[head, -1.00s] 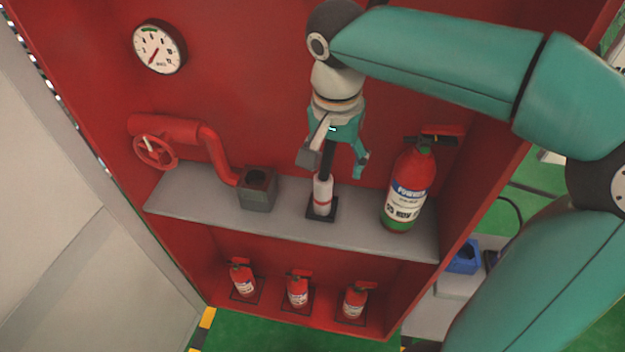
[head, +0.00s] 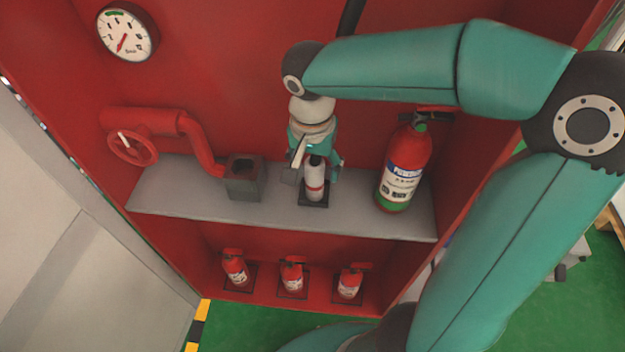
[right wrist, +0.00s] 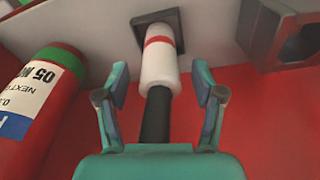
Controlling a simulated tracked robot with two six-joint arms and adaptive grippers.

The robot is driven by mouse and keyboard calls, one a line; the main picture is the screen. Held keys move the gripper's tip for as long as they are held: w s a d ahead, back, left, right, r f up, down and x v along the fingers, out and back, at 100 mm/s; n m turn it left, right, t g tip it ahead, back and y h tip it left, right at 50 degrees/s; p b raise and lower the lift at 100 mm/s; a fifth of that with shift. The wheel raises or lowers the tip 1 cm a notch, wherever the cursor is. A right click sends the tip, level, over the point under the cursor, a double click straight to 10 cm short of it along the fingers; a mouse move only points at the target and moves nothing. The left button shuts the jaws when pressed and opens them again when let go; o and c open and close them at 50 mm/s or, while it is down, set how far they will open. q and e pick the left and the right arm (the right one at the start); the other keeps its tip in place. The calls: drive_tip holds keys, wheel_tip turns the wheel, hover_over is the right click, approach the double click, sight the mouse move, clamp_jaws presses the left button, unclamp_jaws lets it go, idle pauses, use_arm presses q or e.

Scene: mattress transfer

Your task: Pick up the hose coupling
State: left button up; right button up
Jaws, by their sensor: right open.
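The hose coupling (head: 314,187) is a white cylinder with a red band and a black upper part. It stands upright on a small black square base on the grey shelf. My right gripper (head: 317,170) is above it, pointing down, with its fingers open. In the right wrist view the coupling (right wrist: 160,65) lies between the two open fingers (right wrist: 159,96), with a visible gap on each side. The black part runs back toward the palm. My left gripper is not in view.
A large red extinguisher (head: 405,165) stands right of the coupling on the shelf (head: 270,215). A dark square socket block (head: 243,178) and a red pipe with a valve wheel (head: 132,148) are on the left. Several small extinguishers (head: 291,275) stand below. A gauge (head: 127,34) hangs above.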

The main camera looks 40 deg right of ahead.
drive_tip(key=shift+d+f, duration=0.15)
drive_tip(key=shift+f, duration=1.2)
clamp_jaws()
